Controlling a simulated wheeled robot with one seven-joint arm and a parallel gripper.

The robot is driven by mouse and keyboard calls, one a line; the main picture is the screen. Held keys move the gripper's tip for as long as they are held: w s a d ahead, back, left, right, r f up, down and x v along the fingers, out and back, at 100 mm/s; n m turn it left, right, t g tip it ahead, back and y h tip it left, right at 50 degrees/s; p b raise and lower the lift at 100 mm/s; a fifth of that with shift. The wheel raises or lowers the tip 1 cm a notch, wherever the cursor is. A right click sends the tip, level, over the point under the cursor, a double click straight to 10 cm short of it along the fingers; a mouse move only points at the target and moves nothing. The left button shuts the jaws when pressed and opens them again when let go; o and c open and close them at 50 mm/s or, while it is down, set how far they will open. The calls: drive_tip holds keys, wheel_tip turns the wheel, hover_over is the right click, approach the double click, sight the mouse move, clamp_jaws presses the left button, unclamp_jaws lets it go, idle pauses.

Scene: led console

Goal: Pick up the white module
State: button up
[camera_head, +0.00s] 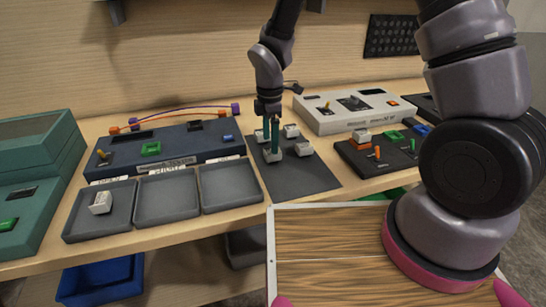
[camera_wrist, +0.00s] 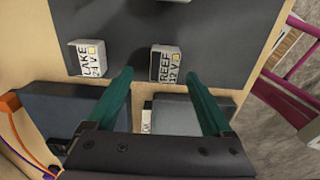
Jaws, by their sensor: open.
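Several small white modules rest on a dark grey mat (camera_head: 308,180) in the head view. The nearest module (camera_head: 272,156) is right below the fingertips of my gripper (camera_head: 273,148), whose teal fingers point down. In the wrist view my gripper (camera_wrist: 160,75) is open, and a white module labelled "REEF 12 V" (camera_wrist: 166,64) lies just beyond and between the fingertips. Another labelled "LAKE 24 V" (camera_wrist: 88,58) lies to its left, outside the fingers. I cannot tell whether the fingers touch the module. One more white module (camera_head: 101,203) sits in the left grey tray compartment.
Three grey trays (camera_head: 167,217) stand at the table's front edge. A dark blue console (camera_head: 205,134) is behind them, a white console (camera_head: 350,125) behind the mat to the right. A black panel with switches (camera_head: 365,160) stands right of the mat. A green case (camera_head: 38,140) is far left.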

sight(272, 156)
drive_tip(key=f, duration=0.5)
drive_tip(key=shift+s+d+f, duration=0.1)
drive_tip(key=shift+s+d, duration=0.15)
clamp_jaws()
